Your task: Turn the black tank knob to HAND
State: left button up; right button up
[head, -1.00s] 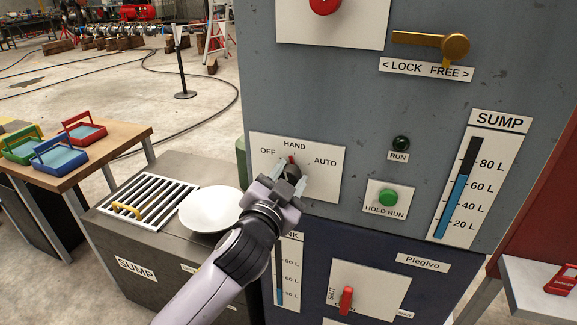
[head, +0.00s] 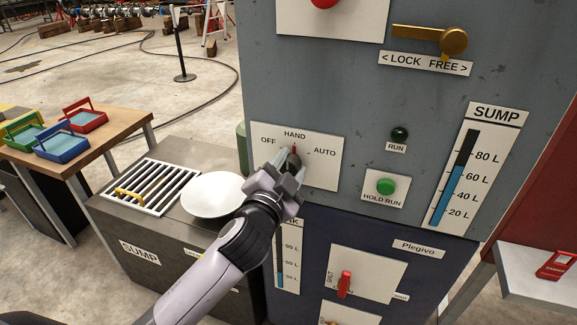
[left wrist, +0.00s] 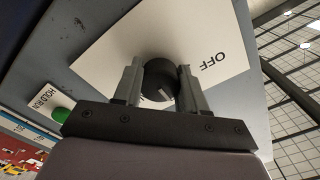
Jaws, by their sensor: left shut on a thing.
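The black tank knob (head: 293,159) sits on a white plate (head: 325,172) marked OFF, HAND and AUTO on the grey cabinet. A red mark at its top points up, close to HAND. My left gripper (head: 285,161) is shut on the knob and partly covers it in the head view. In the left wrist view, the round black knob (left wrist: 161,82) stands between the two fingers (left wrist: 162,88), and the OFF label shows beside it; the HAND label is not readable there. My right gripper is not in view.
A green HOLD RUN button (head: 386,186) and a dark RUN lamp (head: 400,134) are right of the plate. A brass lever (head: 430,38) is above. A red SHUT handle (head: 344,284) is below. A white dish (head: 212,194) lies on the SUMP box to the left.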

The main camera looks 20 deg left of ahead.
pick_arm(q)
jog(key=o, duration=0.9)
jog(key=shift+f, duration=0.2)
jog(key=shift+o, duration=0.8)
jog(key=shift+r, duration=0.1)
jog(key=s, duration=0.7)
jog(key=shift+a+b, duration=0.15)
jog(key=shift+b, duration=0.2)
jog(key=shift+s, duration=0.1)
